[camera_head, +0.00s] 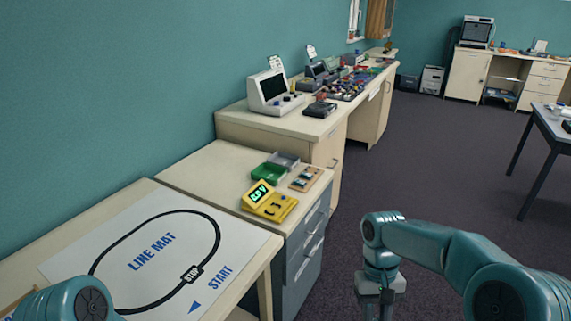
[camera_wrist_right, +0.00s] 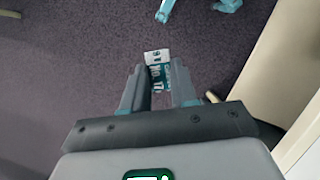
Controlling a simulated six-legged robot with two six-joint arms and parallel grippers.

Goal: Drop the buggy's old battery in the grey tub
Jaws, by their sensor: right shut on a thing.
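My right gripper (camera_wrist_right: 158,82) is shut on a small labelled block (camera_wrist_right: 159,70), white at its far end and teal with white lettering. I cannot tell for certain whether it is the battery. The head view shows this gripper (camera_head: 376,306) at the bottom edge, over the floor right of the drawer unit; the block is not clear there. The grey tub (camera_head: 284,158) stands behind the green tub (camera_head: 268,172) on the drawer unit, well beyond the gripper to the left. My left gripper is out of view. I cannot make out the buggy.
A line mat (camera_head: 155,250) covers the nearer table. A farther bench (camera_head: 280,127) holds devices. Dark carpet (camera_head: 420,150) is free to the right.

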